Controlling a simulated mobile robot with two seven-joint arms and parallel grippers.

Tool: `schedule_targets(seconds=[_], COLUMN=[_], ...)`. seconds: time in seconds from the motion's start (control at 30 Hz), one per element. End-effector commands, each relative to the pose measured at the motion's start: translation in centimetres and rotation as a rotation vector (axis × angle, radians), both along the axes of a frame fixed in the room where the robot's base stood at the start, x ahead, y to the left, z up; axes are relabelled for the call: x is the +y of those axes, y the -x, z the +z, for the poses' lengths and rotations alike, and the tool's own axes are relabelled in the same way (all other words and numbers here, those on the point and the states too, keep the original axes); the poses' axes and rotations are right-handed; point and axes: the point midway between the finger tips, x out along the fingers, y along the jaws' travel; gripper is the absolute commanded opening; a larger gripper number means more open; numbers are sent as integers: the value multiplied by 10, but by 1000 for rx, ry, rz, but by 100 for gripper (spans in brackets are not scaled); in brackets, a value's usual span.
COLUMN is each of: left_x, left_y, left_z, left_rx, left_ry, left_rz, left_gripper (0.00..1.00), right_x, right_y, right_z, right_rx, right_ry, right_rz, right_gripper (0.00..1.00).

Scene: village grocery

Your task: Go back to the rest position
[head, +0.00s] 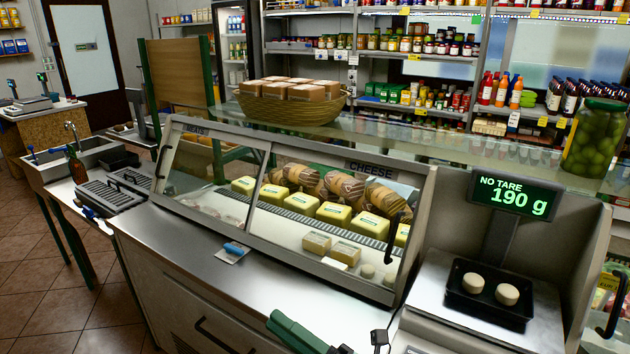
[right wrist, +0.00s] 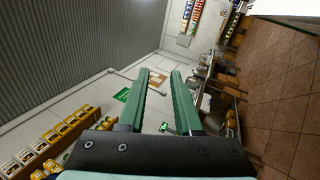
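My right gripper (head: 284,322) shows at the bottom edge of the head view as a green finger above the steel counter front; most of it is out of the frame. In the right wrist view its two green fingers (right wrist: 160,76) stand apart with nothing between them, so it is open and empty. My left gripper is not in view.
A steel counter (head: 200,262) with a glass cheese case (head: 215,165) lies ahead. At right a scale reading 190 g (head: 515,197) bears a black tray (head: 461,302) with two round cheeses (head: 507,294). A pickle jar (head: 594,140) and basket (head: 290,106) stand on the glass shelf.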

Motion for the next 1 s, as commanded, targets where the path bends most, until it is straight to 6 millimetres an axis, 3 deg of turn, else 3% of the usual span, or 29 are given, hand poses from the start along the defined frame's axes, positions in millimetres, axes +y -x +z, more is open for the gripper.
schedule_targets(seconds=[0.13,0.27,0.4,0.5,0.6,0.7,0.8,1.0], left_x=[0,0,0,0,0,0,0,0], left_y=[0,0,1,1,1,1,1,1], left_z=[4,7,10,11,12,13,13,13], left_rx=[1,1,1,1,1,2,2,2], left_ry=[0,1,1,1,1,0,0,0], left_rz=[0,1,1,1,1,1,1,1], left_gripper=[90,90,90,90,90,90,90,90], right_x=[-51,-100,-152,-180,-198,-209,-214,-215], right_y=[-12,-1,44,85,122,148,160,162], right_z=[-58,-127,-205,-248,-277,-293,-300,-301], right_rx=[493,903,1316,1545,1706,1800,1845,1852], right_ry=[-214,-406,-622,-756,-860,-925,-958,-962], right_rz=[-175,-335,-523,-647,-745,-810,-841,-846], right_gripper=[33,33,33,33,33,33,33,33])
